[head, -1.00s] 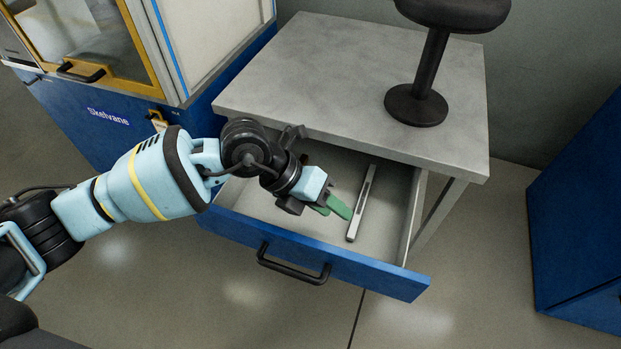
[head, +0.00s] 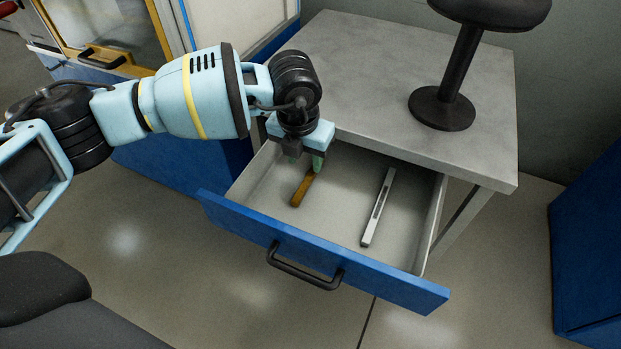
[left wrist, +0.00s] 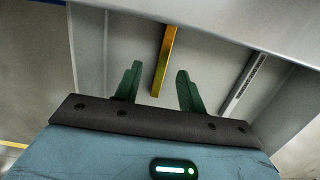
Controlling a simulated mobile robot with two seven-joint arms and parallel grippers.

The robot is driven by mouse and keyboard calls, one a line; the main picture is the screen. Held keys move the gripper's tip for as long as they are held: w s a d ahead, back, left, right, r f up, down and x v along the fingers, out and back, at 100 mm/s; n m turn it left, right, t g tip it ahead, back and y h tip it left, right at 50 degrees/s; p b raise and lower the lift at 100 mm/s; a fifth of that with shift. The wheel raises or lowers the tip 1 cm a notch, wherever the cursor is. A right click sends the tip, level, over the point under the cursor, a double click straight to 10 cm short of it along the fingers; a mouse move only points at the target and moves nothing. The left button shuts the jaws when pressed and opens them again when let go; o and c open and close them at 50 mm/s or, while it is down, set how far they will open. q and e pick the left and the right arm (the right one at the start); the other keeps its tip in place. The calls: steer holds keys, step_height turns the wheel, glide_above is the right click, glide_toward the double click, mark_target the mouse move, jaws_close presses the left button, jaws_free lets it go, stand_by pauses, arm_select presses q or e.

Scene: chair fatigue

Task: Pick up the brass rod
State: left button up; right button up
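The brass rod (head: 301,189) lies in the open drawer (head: 321,249), left of its middle. In the left wrist view the brass rod (left wrist: 164,60) shows between my two green fingertips, lengthwise along the fingers. My left gripper (head: 312,163) points down over the far end of the rod in the head view, which hides that end. In the left wrist view my left gripper (left wrist: 158,85) is open, with a gap on both sides of the rod. I cannot tell how high the fingertips are above it. My right gripper is not in view.
A grey metal bar (head: 378,207) with a dark slot lies in the drawer, right of the rod. The grey tabletop (head: 370,70) overhangs the back of the drawer, and a black stool-like stand (head: 443,109) stands on it. A blue cabinet (head: 590,250) is at the right.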

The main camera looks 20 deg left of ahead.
mark_target(309, 177)
arm_select(q)
steer(key=shift+f, duration=0.1)
steer(key=shift+d+f+b, duration=0.1)
steer(key=shift+f+b, duration=0.2)
steer(key=shift+f, duration=0.05)
steer(key=f, duration=0.1)
steer(key=f+b, duration=0.1)
steer(key=f, duration=0.1)
steer(key=f+b, duration=0.1)
steer(key=shift+w+d+f, duration=0.2)
steer(key=shift+w, duration=0.15)
steer(key=shift+r, duration=0.1)
jaws_close()
